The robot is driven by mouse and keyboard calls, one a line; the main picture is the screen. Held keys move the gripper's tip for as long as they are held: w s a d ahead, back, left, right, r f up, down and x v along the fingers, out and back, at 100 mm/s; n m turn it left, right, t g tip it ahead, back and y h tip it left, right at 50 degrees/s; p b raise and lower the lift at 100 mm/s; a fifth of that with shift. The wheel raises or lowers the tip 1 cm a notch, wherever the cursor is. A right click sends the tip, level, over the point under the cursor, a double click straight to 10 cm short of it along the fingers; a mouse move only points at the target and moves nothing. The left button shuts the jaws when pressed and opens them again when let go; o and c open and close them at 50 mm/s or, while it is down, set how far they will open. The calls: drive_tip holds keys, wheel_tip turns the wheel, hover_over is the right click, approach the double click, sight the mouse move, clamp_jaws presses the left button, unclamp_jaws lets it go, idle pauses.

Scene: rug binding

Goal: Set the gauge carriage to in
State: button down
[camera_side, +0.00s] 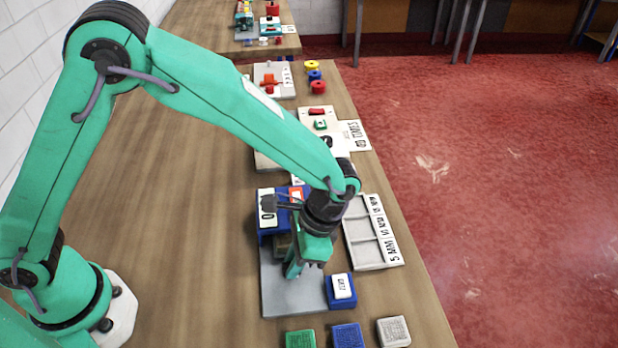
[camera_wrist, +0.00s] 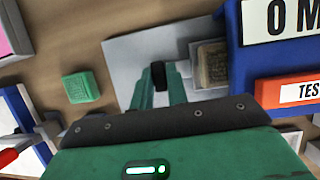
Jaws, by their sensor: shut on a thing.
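The gauge is a grey plate (camera_side: 285,294) with a blue body (camera_side: 268,228) at its far end; the plate (camera_wrist: 125,50) and the blue body (camera_wrist: 236,45) also show in the wrist view. A brownish block (camera_wrist: 212,65) stands on the plate against the blue body. My gripper (camera_side: 296,272) is low over the plate. In the wrist view, my gripper's green fingers (camera_wrist: 158,82) are shut on a small dark knob (camera_wrist: 158,72), apart from the brownish block. I take the knob as the carriage's; its link to the carriage is hidden.
A blue block with a white label (camera_side: 343,286) sits at the plate's near right corner. Green (camera_side: 300,339), blue (camera_side: 347,336) and grey (camera_side: 394,331) blocks line the near side. A pale sectioned tray (camera_side: 372,250) lies to the right. The table left of the plate is clear.

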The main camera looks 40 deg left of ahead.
drive_tip(key=c, duration=1.4)
unclamp_jaws()
drive_tip(key=v, duration=0.8)
drive_tip(key=shift+f, duration=0.1)
